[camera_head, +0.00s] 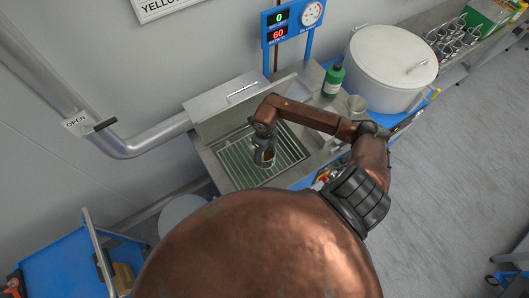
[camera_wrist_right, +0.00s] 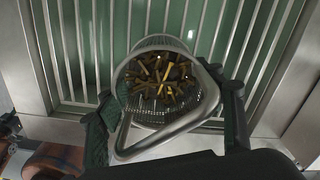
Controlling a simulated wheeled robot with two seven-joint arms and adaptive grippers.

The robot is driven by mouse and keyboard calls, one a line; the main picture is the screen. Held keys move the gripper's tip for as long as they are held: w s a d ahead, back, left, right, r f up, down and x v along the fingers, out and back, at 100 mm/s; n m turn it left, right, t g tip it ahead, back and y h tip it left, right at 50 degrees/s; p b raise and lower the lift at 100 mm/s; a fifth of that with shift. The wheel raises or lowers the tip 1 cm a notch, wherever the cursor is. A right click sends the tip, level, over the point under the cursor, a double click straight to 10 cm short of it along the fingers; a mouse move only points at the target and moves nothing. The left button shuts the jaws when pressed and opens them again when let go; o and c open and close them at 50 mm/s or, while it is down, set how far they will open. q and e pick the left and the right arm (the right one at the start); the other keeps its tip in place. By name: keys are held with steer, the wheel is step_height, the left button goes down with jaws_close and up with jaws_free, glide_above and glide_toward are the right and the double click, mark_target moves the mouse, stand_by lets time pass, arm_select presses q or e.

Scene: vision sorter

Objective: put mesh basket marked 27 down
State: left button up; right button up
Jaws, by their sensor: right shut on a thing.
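The mesh basket (camera_wrist_right: 134,66) is a round wire basket with small brass-coloured parts inside and a looped metal handle. My right gripper (camera_wrist_right: 168,122) is shut on it, with one dark finger on each side of the handle end. In the head view the right gripper (camera_head: 264,153) reaches down over the slatted rack of an open steel tank (camera_head: 232,166). The basket is mostly hidden there by the gripper. I cannot tell whether it touches the slats, and no number 27 is readable. My left gripper is not in view.
The tank's raised lid (camera_head: 222,103) stands behind it. A green bottle (camera_head: 333,80) and a large white lidded drum (camera_head: 391,62) are to the right. A blue display panel (camera_head: 292,22) reads 0 and 60. Several metal baskets (camera_head: 455,40) stand at the far right.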

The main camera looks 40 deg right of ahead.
steer(key=o, duration=1.5)
steer(key=shift+f, duration=0.1)
steer(key=shift+o, duration=1.2)
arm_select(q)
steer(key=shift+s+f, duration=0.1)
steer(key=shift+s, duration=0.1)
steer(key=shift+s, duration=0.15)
arm_select(e)
steer(key=shift+r, duration=0.2)
step_height(320, 180, up, 6)
steer(key=shift+r+b, duration=0.1)
steer(key=shift+b, duration=0.6)
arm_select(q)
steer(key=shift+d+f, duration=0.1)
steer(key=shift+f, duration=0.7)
arm_select(e)
steer(key=shift+r, duration=0.6)
